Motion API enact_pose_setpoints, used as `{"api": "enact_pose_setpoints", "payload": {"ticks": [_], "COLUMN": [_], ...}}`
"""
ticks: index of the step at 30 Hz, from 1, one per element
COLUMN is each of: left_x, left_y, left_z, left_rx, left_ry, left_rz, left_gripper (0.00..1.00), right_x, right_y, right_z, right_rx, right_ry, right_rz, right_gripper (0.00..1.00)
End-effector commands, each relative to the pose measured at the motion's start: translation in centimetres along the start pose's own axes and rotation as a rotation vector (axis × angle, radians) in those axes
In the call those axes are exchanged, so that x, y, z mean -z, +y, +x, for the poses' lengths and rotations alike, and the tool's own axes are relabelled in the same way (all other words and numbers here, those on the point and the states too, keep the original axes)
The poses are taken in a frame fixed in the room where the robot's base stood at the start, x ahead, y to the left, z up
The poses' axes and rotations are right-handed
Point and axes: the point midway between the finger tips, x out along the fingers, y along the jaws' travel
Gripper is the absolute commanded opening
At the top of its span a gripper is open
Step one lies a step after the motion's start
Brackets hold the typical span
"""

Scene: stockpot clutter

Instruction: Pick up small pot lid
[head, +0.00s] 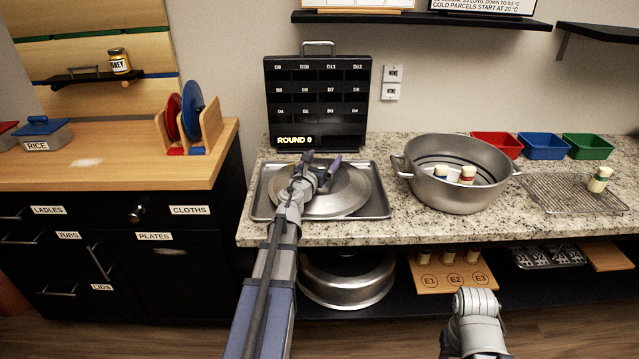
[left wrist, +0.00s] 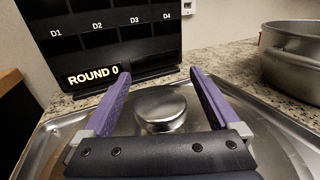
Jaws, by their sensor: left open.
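A round silver pot lid (head: 345,193) lies on a metal tray (head: 378,209) on the granite counter. Its knob (left wrist: 161,108) shows in the left wrist view, between and slightly beyond my purple fingers. My left gripper (head: 321,168) is open and empty over the lid, its fingers (left wrist: 160,80) spread to either side of the knob. Whether a finger touches the lid I cannot tell. My left arm hides part of the lid in the head view. Only part of my right arm shows at the lower right; its gripper is not visible.
A black ROUND 0 board (head: 318,102) stands behind the tray. A large pot (head: 455,196) holding small jars stands right of it. A large domed metal piece (head: 347,283) lies on the shelf below. A wire rack (head: 570,195) and colored bins (head: 543,148) are farther right.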

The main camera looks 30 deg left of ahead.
Motion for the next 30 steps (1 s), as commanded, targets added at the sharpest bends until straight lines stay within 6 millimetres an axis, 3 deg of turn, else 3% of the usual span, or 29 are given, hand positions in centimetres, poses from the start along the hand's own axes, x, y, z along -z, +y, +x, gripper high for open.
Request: {"api": "enact_pose_setpoints", "payload": {"ticks": [6, 30], "left_x": [0.01, 0.01], "left_y": [-0.02, -0.01], "left_z": [0.06, 0.04], "left_rx": [0.0, 0.0], "left_ry": [0.0, 0.0], "left_rz": [0.0, 0.0], "left_gripper": [0.94, 0.04], "right_x": [0.0, 0.0], "right_y": [0.0, 0.0], "right_z": [0.01, 0.01], "right_rx": [0.0, 0.0], "right_ry": [0.0, 0.0], "right_rz": [0.0, 0.0], "right_gripper": [0.5, 0.5]}}
